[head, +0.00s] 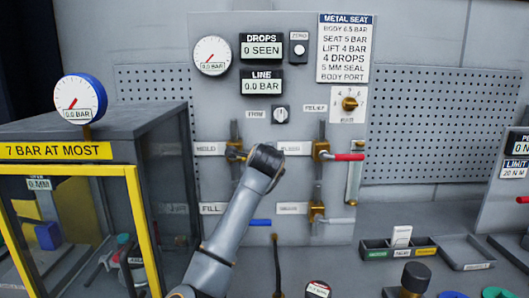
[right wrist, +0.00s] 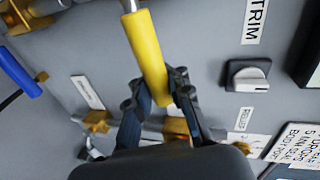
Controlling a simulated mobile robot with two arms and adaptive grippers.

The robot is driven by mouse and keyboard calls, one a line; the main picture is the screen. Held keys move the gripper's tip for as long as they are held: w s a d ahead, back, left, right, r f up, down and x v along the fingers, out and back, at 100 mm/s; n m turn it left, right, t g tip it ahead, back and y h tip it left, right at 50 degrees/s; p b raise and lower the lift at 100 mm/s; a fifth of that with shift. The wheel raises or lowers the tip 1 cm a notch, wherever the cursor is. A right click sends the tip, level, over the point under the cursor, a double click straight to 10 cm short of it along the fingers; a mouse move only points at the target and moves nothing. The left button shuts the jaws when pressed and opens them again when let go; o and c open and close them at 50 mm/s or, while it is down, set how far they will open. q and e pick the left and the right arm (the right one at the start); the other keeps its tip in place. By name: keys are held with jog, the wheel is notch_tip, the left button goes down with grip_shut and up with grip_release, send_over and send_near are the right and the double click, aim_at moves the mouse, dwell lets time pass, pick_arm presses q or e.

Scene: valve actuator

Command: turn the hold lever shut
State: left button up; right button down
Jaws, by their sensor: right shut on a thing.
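The hold lever has a yellow handle (right wrist: 147,55) on a metal stem, seen close in the right wrist view. My right gripper (right wrist: 158,92) has its two dark fingers on either side of the handle's near end and is shut on it. In the head view my right gripper (head: 266,160) is in front of the panel, right of the brass hold valve (head: 233,153), and hides most of the handle. My left gripper is in neither view.
A red lever (head: 348,157) is to the right and a blue lever (head: 260,223) is below my right gripper. The trim knob (head: 281,115) is above it. A yellow-framed cabinet (head: 135,215) stands at the left; trays (head: 467,255) lie at the right.

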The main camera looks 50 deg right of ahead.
jog(key=shift+f+m, duration=0.6)
jog(key=shift+f, duration=0.5)
jog(key=c, duration=1.5)
grip_release()
jog(key=shift+s+a, duration=0.1)
jog(key=shift+a, duration=0.05)
jog(key=shift+o, duration=1.4)
jog(key=shift+s+a+r, duration=0.1)
jog(key=shift+r, duration=0.15)
jog(key=shift+s+r, duration=0.1)
jog(key=shift+r, duration=0.2)
jog(key=shift+a, duration=0.1)
jog(key=v, duration=1.2)
jog(key=shift+s, duration=0.15)
jog(key=shift+f, duration=0.1)
